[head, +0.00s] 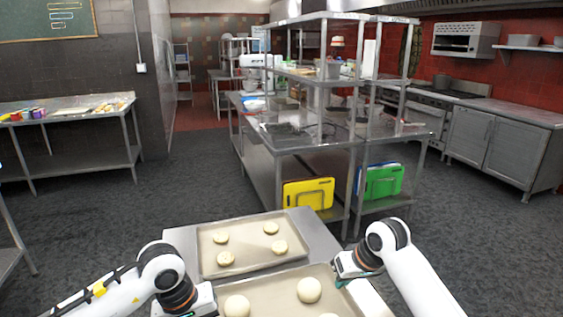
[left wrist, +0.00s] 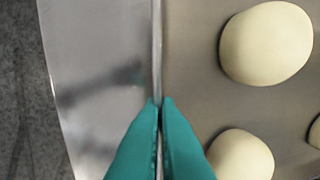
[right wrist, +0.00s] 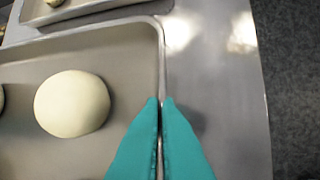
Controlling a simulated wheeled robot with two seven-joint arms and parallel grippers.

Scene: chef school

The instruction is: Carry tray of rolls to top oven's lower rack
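The near tray (head: 270,289) holds pale rolls (head: 309,290) and lies on a steel surface in front of me in the head view. My left gripper (left wrist: 161,105) is shut on the tray's left rim (left wrist: 156,50), with a teal finger on each side of it. My right gripper (right wrist: 160,104) is shut on the tray's right rim (right wrist: 161,60) in the same way. In the head view, the right gripper (head: 352,276) is at the tray's right edge. The left gripper's fingertips are hard to see there.
A second tray (head: 207,265) of rolls lies just beyond the near one on the same steel surface (head: 322,238). A steel island (head: 262,160) with shelves and cutting boards (head: 308,194) stands ahead. A side table (head: 68,113) is at left. Dark floor (head: 150,205) is free at left.

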